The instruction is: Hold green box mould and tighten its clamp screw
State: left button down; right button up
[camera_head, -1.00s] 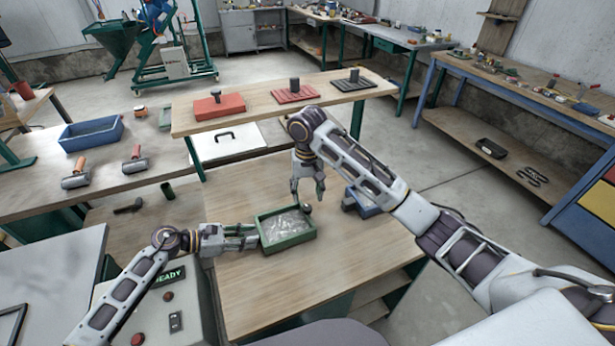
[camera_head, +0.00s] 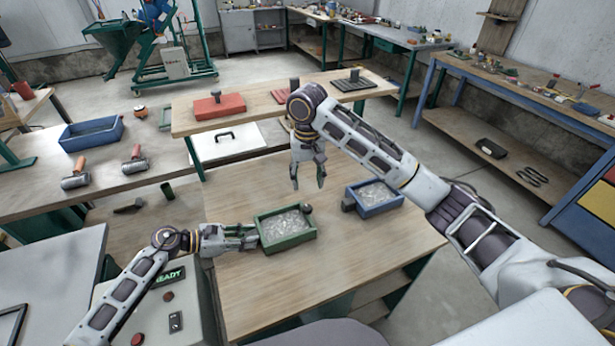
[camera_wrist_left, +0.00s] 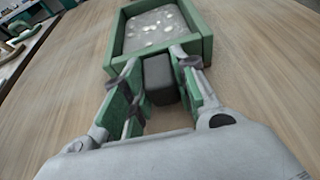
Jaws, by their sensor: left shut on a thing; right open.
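The green box mould (camera_head: 287,241) stands on the wooden table, filled with a pale speckled material. It also shows in the left wrist view (camera_wrist_left: 203,45). Its dark round clamp screw knob (camera_head: 306,209) sits at the mould's far right corner. My left gripper (camera_head: 254,238) is shut on a dark grey block-shaped handle (camera_wrist_left: 159,80) at the mould's left side. My right gripper (camera_head: 308,183) is open and empty, pointing down above the table, behind the mould and apart from the knob.
A blue box mould (camera_head: 376,209) with similar filling stands to the right on the same table (camera_head: 340,262). A raised shelf (camera_head: 262,110) behind carries a red lid (camera_head: 219,106) and others. Rollers (camera_head: 134,160) and a blue tray (camera_head: 92,146) lie on the left bench.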

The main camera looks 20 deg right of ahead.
dwell(0.4)
pick_arm(q)
jog(key=c, duration=1.1)
grip_release()
jog(key=shift+o, duration=0.2)
jog(key=shift+a, duration=0.1)
jog(key=shift+v, duration=5.9)
notch_tip(320, 180, up, 7)
jog(key=p, duration=0.2)
jog(key=shift+s+f, duration=0.15)
jog(key=shift+s, duration=0.05)
